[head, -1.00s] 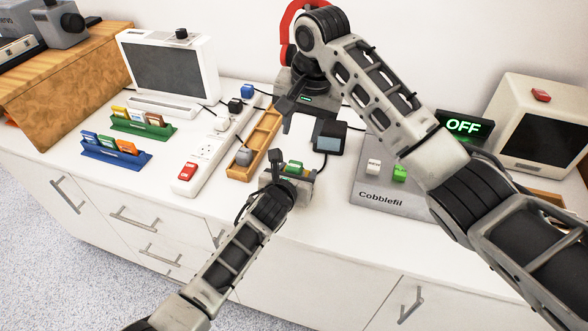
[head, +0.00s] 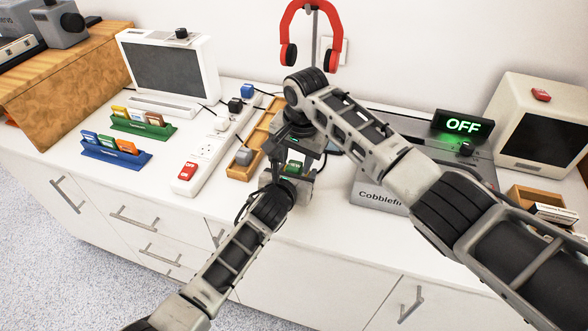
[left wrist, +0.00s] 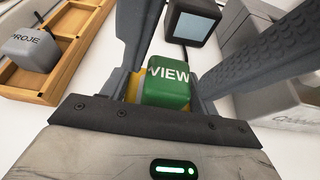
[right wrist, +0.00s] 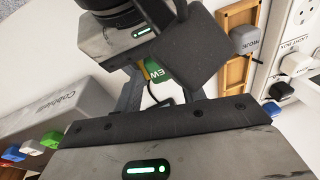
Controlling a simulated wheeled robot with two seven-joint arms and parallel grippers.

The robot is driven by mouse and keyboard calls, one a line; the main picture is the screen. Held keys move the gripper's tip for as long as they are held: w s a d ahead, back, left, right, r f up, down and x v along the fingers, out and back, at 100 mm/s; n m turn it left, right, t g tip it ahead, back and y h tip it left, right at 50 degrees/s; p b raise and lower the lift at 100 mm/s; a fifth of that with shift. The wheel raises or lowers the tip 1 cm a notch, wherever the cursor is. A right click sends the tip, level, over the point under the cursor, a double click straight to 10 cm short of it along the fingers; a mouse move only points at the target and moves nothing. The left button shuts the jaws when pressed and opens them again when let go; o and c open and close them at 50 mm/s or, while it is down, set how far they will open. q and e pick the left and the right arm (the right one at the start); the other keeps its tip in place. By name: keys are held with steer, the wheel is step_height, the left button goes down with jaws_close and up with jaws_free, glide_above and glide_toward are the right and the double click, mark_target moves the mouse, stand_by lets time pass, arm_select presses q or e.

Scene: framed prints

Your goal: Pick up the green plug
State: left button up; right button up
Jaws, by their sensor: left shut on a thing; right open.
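The green plug (head: 294,168) is at my left gripper (head: 284,172), above the front part of the counter. In the left wrist view the plug (left wrist: 168,82), lettered "VIEW", sits close to the palm between the fingers, with yellow at its sides. My left gripper is shut on it. My right gripper (head: 296,146) is open and has come down over the plug from behind. In the right wrist view the plug (right wrist: 160,80) shows between the right fingers, partly covered. Whether the right fingers touch it cannot be told.
A wooden tray (head: 240,173) with a grey plug (head: 244,157) and a white power strip (head: 205,163) with a red switch lie to the left. A grey Cobblefil box (head: 365,192) stands to the right, partly behind my right arm. Red headphones (head: 312,12) hang behind.

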mark_target(295, 166)
steer(key=shift+a+f, duration=0.1)
steer(key=shift+f, duration=0.55)
steer(key=c, duration=0.7)
steer(key=shift+w, duration=0.1)
steer(key=shift+r, duration=0.1)
step_height(295, 166, up, 10)
arm_select(q)
steer(key=o, duration=1.3)
steer(key=shift+c, duration=0.2)
